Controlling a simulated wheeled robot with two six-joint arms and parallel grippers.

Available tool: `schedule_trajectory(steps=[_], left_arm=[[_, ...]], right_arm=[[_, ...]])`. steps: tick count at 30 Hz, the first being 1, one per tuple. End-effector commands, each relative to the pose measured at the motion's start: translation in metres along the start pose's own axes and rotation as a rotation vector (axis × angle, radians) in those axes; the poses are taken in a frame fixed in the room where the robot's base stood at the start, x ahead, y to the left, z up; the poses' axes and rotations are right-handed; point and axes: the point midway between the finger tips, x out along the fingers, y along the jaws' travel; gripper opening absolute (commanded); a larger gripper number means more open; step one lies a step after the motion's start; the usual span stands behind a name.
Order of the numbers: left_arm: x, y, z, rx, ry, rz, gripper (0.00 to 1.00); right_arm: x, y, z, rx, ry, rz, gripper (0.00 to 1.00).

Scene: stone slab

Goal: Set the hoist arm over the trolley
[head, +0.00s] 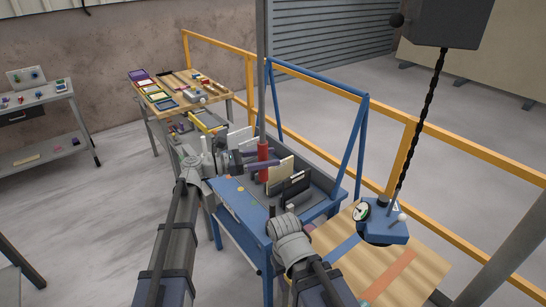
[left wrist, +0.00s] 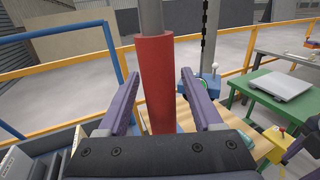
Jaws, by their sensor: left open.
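A red sleeve (head: 263,153) sits around an upright grey pole (head: 262,60); the pole runs out of the top of the head view. My left gripper (head: 258,160) is open, its purple fingers level with the sleeve. In the left wrist view the red sleeve (left wrist: 157,80) stands between the two spread fingers (left wrist: 160,92), with gaps visible at both sides. A dark hoist box (head: 446,20) hangs a black chain (head: 420,118) with a blue block (head: 384,228) at its end. A blue trolley-like cart (head: 235,205) stands beside the pole. My right wrist (head: 290,240) shows, but its jaws are not clear.
Panels stand in a rack (head: 292,185) on the blue cart. A wood-topped table (head: 425,268) lies below the hanging block. A yellow rail (head: 458,150) runs behind. A cluttered bench (head: 178,90) stands at the back left. Open floor (head: 115,190) lies at left.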

Motion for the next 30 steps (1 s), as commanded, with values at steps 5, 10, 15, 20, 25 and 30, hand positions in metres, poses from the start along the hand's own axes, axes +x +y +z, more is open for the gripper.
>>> schedule_trajectory(steps=[5, 10, 15, 20, 25, 30], left_arm=[[0.015, 0.0, 0.0, 0.0, 0.0, -0.001, 0.67], [0.017, 0.0, 0.0, 0.0, 0.0, 0.001, 0.67], [0.017, 0.0, 0.0, 0.0, 0.0, 0.001, 0.66], [0.017, 0.0, 0.0, 0.0, 0.0, 0.0, 0.48], [0.017, 0.0, 0.0, 0.0, 0.0, 0.0, 0.29], [0.017, 0.0, 0.0, 0.0, 0.0, 0.0, 0.1]], right_arm=[[0.0, 0.0, 0.0, 0.0, 0.0, 0.0, 0.5], [0.0, 0.0, 0.0, 0.0, 0.0, 0.0, 0.5], [0.0, 0.0, 0.0, 0.0, 0.0, 0.0, 0.5], [0.0, 0.0, 0.0, 0.0, 0.0, 0.0, 0.5], [0.0, 0.0, 0.0, 0.0, 0.0, 0.0, 0.5], [0.0, 0.0, 0.0, 0.0, 0.0, 0.0, 0.5]])
